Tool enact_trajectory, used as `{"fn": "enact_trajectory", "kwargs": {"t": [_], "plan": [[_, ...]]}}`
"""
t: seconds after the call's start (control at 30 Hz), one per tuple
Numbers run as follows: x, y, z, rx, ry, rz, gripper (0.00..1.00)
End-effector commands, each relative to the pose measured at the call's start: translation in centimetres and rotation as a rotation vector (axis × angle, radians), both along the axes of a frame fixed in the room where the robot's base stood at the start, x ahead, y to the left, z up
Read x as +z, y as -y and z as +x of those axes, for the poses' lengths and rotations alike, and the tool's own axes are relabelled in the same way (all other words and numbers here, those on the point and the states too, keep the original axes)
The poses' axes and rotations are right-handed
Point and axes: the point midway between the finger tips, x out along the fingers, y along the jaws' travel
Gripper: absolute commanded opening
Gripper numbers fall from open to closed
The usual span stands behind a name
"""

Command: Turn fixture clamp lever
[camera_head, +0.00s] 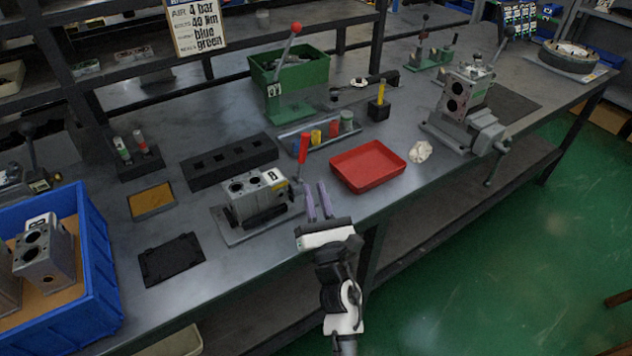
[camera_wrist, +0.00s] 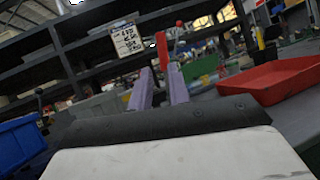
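The fixture (camera_head: 232,232) is a grey plate on the bench holding a grey metal valve block (camera_head: 250,195). Its clamp lever, with a red handle (camera_head: 303,148), stands nearly upright at the block's right end. My gripper (camera_head: 316,187) has two purple fingers and is just right of and in front of the lever in the head view. The fingers are apart with nothing visibly gripped. In the wrist view, a red upright handle (camera_wrist: 162,50), apparently the lever's, shows between the fingertips, beyond them. I cannot tell the exact distance or any contact.
A red tray (camera_head: 368,166) lies right of my gripper. A row of coloured pieces in a holder (camera_head: 320,135) stands behind the lever. A green bin (camera_head: 290,75) and a red-knobbed press are further back. A blue crate (camera_head: 95,270) is at left.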

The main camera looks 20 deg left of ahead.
Motion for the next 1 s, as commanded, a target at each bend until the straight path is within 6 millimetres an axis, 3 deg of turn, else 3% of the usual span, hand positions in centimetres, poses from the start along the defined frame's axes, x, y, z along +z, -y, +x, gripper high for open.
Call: {"fn": "enact_trajectory", "kwargs": {"t": [0.13,0.3,0.4,0.57,0.7,0.83,1.0], "plan": [[2.8,0.1,-0.3,-0.037,0.152,-0.103,0.00],[6.5,-0.4,-0.7,-0.110,0.434,-0.407,0.00],[7.2,-0.4,-0.2,-0.151,0.558,-0.635,0.00],[6.6,1.1,1.9,-0.207,0.648,-1.020,0.00],[5.4,3.6,3.9,-0.237,0.634,-1.286,0.00],[4.7,5.4,5.0,-0.249,0.602,-1.422,0.00],[4.4,5.5,5.8,-0.248,0.587,-1.467,0.00]]}}
